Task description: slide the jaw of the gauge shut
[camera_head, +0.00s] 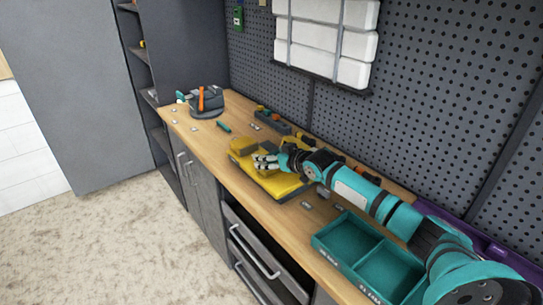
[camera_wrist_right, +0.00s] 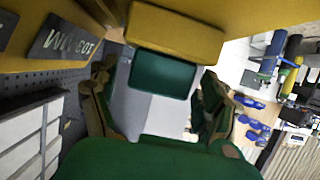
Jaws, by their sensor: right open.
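A yellow device, which I take to be the gauge, lies on the workbench. It has a low flat base (camera_head: 284,187) and a raised yellow block (camera_head: 242,146) at its far left end. My right gripper (camera_head: 264,163) is over this device, close to the block. In the right wrist view my open fingers (camera_wrist_right: 157,100) stand either side of a dark green block (camera_wrist_right: 160,75) and a grey surface. A yellow block (camera_wrist_right: 176,33) lies just beyond the green one. I cannot tell whether the fingers touch anything. Which part is the sliding jaw is unclear. My left gripper is not in view.
A green two-compartment tray (camera_head: 345,240) stands at the front right of the workbench (camera_head: 215,137). A dark vise-like tool (camera_head: 208,106) with an orange part stands at the far end. Small tools lie along the pegboard (camera_head: 430,90). Drawers (camera_head: 258,255) sit below.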

